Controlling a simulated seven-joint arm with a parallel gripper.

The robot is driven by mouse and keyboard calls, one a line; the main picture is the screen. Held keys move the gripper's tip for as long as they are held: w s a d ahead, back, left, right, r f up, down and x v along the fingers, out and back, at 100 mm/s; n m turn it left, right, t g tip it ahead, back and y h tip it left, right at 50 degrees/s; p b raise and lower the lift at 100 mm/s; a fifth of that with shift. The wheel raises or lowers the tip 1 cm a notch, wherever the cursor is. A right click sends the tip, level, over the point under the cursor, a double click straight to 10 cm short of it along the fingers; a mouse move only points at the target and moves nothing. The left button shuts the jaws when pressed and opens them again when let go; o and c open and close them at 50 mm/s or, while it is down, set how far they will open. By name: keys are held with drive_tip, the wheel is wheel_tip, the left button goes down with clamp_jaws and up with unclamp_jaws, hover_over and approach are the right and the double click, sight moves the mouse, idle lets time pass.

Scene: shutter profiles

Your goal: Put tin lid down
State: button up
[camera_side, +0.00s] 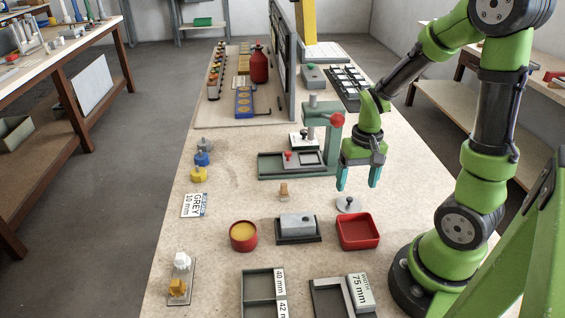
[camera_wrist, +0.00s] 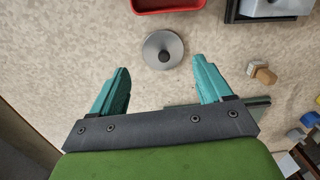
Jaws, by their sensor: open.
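The tin lid, a grey disc with a dark knob (camera_side: 348,204), lies flat on the table just behind the red tray. It also shows in the wrist view as the lid (camera_wrist: 175,44), ahead of and between the fingertips. My gripper (camera_side: 357,183) is open and empty, with its teal fingers pointing down above the table close to the lid. In the wrist view the gripper (camera_wrist: 161,70) does not touch the lid. A round red tin (camera_side: 243,247) with yellow contents stands uncovered at the front left.
The red tray (camera_side: 358,245) and a grey block on a dark base (camera_side: 298,240) stand in front of the lid. A small wooden piece (camera_side: 283,190) is to its left. A green press (camera_side: 330,150) stands behind. Bare table lies left of the tin.

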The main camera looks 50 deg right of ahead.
sight(351, 198)
drive_tip(key=m, duration=0.6)
drive_tip(key=shift+d+f+m, duration=0.1)
drive_tip(key=shift+f+m, duration=0.2)
drive_tip(key=shift+f, duration=0.05)
drive_tip(key=m, duration=0.3)
drive_tip(key=shift+f+y, duration=0.1)
drive_tip(key=shift+y, duration=0.2)
drive_tip(key=m, duration=0.6)
drive_tip(key=shift+w+d+f+m+t, duration=0.1)
drive_tip(key=shift+w+m+t, duration=0.05)
drive_tip(key=shift+m+t, duration=0.25)
drive_tip(key=shift+f, duration=0.4)
drive_tip(key=shift+w+a+f, duration=0.1)
drive_tip(key=shift+a+f, duration=0.05)
drive_tip(key=shift+f, duration=0.9)
drive_tip(key=shift+w+a+f, duration=0.1)
drive_tip(key=shift+f, duration=0.95)
drive_tip(key=c, duration=0.8)
